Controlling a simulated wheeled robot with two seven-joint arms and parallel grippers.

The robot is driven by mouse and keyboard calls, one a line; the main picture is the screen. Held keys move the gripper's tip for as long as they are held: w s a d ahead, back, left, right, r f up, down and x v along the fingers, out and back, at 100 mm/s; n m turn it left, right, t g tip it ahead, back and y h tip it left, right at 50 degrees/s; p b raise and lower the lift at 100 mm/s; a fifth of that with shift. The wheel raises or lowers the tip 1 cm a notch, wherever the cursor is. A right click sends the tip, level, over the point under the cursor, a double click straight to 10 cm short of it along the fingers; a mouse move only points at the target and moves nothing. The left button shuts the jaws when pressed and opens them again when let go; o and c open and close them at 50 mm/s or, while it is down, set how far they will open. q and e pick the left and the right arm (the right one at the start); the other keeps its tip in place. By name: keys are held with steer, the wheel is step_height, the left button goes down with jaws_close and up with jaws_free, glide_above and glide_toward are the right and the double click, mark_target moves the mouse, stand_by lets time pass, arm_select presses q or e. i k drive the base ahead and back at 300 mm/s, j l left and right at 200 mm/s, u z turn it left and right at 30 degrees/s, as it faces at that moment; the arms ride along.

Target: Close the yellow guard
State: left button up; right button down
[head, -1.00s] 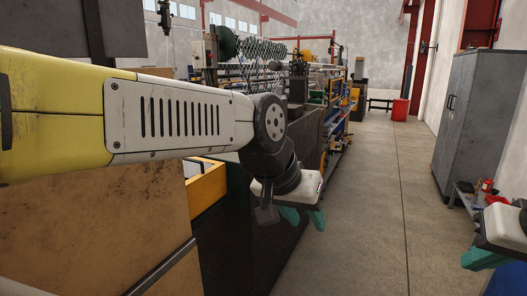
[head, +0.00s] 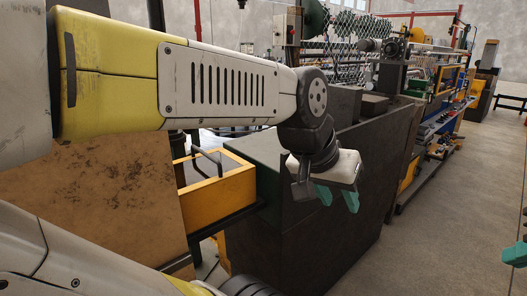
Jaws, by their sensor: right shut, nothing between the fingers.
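The yellow guard (head: 226,201) looks like an open-topped orange-yellow box with a dark handle (head: 206,162). It stands out left of the dark machine cabinet, behind and below my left forearm. The worn tan panel at left hides part of it. My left gripper (head: 338,198), with teal fingers, is open and empty in front of the dark cabinet, to the right of the guard and apart from it. My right gripper (head: 515,254) shows only as a teal fingertip at the right edge. It is shut and far from the guard.
The dark cabinet (head: 345,235) fills the middle. The worn tan panel (head: 110,190) stands close at left. A chain-link weaving machine (head: 350,30) and blue-and-yellow equipment (head: 445,90) stand behind. The concrete floor (head: 450,220) at right is clear.

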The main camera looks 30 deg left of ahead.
mark_target(208, 195)
steer(key=i+u, duration=0.3)
steer(key=u, duration=0.2)
steer(key=i+u, duration=0.25)
steer(key=u, duration=0.25)
steer(key=i+j+u, duration=0.35)
steer(key=i, duration=0.2)
steer(key=l, duration=0.1)
